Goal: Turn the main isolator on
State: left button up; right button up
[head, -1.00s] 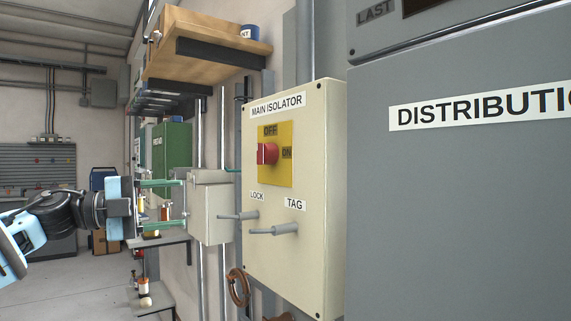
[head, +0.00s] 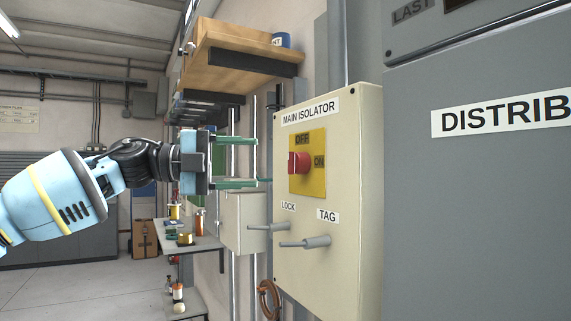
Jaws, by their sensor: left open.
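The main isolator (head: 345,220) is a cream wall box with a "MAIN ISOLATOR" label. Its red knob (head: 300,162) sits on a yellow plate (head: 318,185) marked OFF at the top and ON at the right. The knob's grip appears to point left, away from the ON mark; its exact angle is hard to tell. Two grey pegs stick out below, by the LOCK label (head: 288,206) and the TAG label (head: 327,216). My left gripper (head: 256,161) is open and empty, its two green fingers pointing right toward the knob, apparently short of it. My right gripper is not visible.
A grey distribution cabinet (head: 480,220) stands close on the right. A wooden shelf (head: 235,50) juts from the wall above my left gripper. A smaller pale box (head: 243,222) is on the wall left of the isolator. A bench (head: 200,246) stands further back.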

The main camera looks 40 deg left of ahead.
aim_at(292, 163)
pick_arm(q)
jog(key=x, duration=0.8)
jog(key=shift+s+a, duration=0.1)
jog(key=c, duration=1)
jog(key=shift+o, duration=0.2)
